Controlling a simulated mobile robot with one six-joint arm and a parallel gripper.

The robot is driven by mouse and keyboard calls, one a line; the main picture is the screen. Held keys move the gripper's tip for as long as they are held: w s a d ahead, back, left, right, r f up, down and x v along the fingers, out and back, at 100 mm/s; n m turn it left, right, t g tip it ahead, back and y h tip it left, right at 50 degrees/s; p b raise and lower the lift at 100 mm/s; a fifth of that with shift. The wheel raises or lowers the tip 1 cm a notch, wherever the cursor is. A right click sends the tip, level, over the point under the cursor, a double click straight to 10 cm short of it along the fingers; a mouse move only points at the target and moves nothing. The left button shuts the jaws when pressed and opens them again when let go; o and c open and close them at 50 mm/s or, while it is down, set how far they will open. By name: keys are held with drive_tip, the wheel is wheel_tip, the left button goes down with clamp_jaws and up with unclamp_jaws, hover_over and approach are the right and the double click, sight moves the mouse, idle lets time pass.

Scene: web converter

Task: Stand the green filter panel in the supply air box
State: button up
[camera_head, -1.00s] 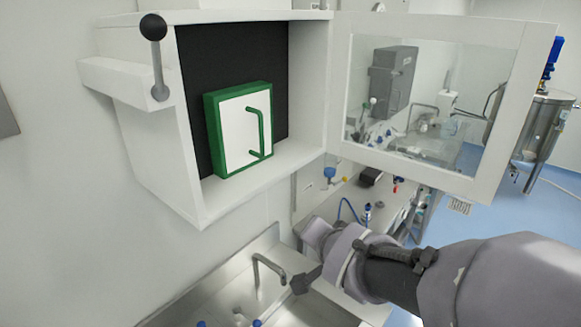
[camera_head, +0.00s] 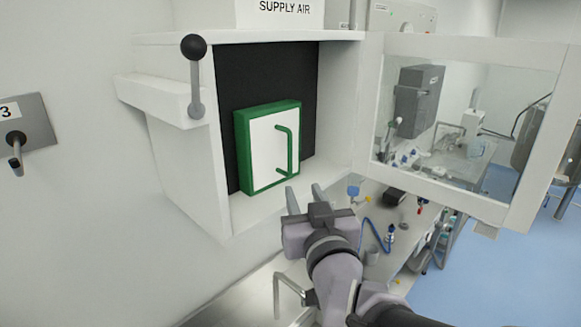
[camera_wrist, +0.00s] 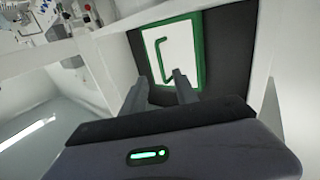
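The green filter panel (camera_head: 262,146) has a green frame, a white face and a green bar handle. It stands upright inside the white supply air box (camera_head: 180,150), against the dark back wall and on the box floor. My gripper (camera_head: 305,192) is in front of the box opening, low and near the panel's lower right corner. Its two fingers are apart with nothing visible between them. In the wrist view the panel (camera_wrist: 183,52) shows beyond the open fingertips (camera_wrist: 157,86), with the handle facing the camera. I cannot tell the exact gap between fingertips and panel.
The box's glazed door (camera_head: 465,130) stands swung open to the right. A lever with a black knob (camera_head: 194,75) is on the box's left side. A SUPPLY AIR sign (camera_head: 285,12) sits above. A metal bench (camera_head: 405,235) with fittings lies below right.

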sight(290, 162)
drive_tip(key=w+p, duration=0.1)
drive_tip(key=w, duration=0.4)
drive_tip(key=w+a+p, duration=0.1)
drive_tip(key=w+p, duration=0.1)
drive_tip(key=w, duration=0.3)
drive_tip(key=w+a+p, duration=0.1)
drive_tip(key=w, duration=0.4)
drive_tip(key=shift+w+a, duration=0.1)
drive_tip(key=shift+a, duration=0.15)
clamp_jaws()
idle(0.7)
